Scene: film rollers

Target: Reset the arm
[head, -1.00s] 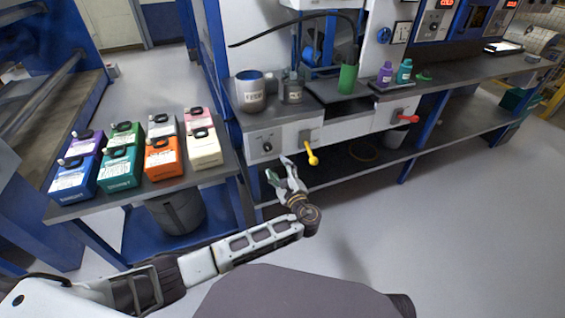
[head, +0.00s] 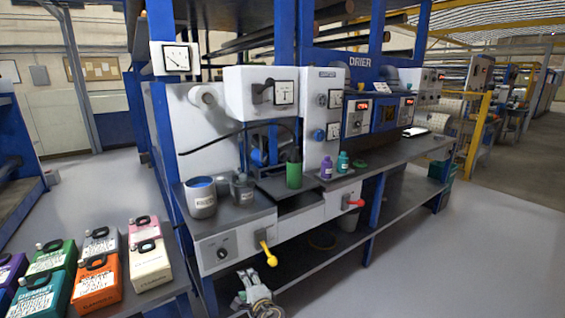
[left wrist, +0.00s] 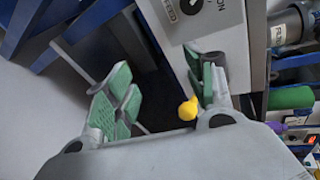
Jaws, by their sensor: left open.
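My left gripper (head: 251,284) is low in the head view, in front of the machine's front panel and just below the yellow-knobbed lever (head: 267,253). In the left wrist view the gripper (left wrist: 158,88) has its green-padded fingers spread wide, with nothing held between them. The yellow knob (left wrist: 188,109) shows close by the right-hand finger in that view; I cannot tell whether they touch. Most of my left arm is outside the head view. My right gripper is not in view.
The machine's bench carries a white and blue pot (head: 201,198), a green cylinder (head: 294,174) and small purple (head: 326,168) and teal bottles (head: 342,162). A red-knobbed lever (head: 354,203) sticks out to the right. Several coloured jugs (head: 97,285) stand lower left. Floor is clear at right.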

